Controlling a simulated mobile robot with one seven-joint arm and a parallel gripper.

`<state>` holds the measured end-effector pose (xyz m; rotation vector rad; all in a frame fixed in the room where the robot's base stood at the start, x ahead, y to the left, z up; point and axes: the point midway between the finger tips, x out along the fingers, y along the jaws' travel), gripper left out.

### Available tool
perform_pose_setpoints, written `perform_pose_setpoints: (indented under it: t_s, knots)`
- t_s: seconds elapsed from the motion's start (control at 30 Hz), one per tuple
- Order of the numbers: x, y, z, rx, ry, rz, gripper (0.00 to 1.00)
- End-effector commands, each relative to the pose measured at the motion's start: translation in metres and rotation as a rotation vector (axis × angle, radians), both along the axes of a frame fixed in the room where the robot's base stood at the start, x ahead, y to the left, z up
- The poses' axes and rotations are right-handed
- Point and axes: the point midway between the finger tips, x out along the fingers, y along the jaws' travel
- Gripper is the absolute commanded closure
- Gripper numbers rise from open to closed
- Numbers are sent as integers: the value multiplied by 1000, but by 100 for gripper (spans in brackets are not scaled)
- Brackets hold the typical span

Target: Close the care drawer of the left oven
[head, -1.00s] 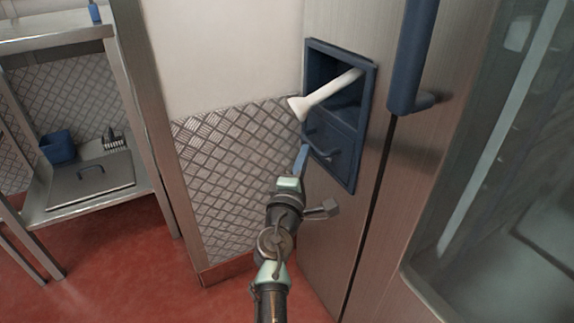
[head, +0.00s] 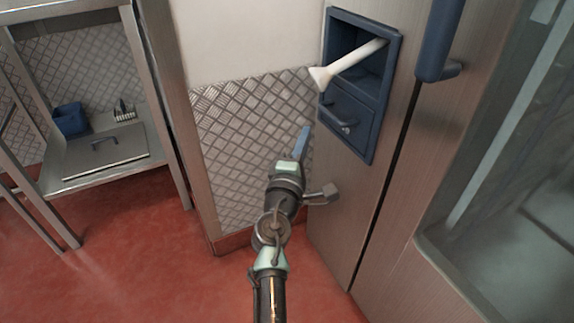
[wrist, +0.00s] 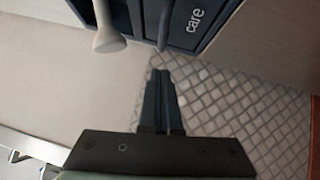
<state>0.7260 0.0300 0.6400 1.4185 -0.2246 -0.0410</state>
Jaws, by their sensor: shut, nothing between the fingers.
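The care drawer (head: 350,128) is the lower blue front in a blue frame on the oven's steel side panel. It looks about flush with its frame; a small gap cannot be ruled out. Its bar handle (head: 336,118) sticks out, and it also shows in the wrist view (wrist: 164,25), beside the drawer front with the word "care" (wrist: 196,19). My gripper (head: 305,130) is shut and empty, left of the drawer and apart from the handle. In the wrist view its fingertips (wrist: 160,74) point toward the handle's end.
A white funnel-ended tube (head: 345,63) slants out of the open compartment above the drawer. A large blue door handle (head: 440,40) stands to the right. A diamond-plate wall (head: 240,140) is behind my gripper. A steel shelf (head: 105,160) stands at the left; red floor lies between.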

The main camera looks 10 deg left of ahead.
Motion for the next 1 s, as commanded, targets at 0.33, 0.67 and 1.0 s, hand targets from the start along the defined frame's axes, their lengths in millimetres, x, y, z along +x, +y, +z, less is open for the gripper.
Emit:
perform_pose_setpoints:
  t_s: [0.33, 0.67, 1.0]
  knots:
    - [-60, 12, -6, -1, 2, 3, 100]
    - [-81, 16, -9, -1, 0, 4, 100]
    - [-82, -12, 112, 351, -183, 11, 100]
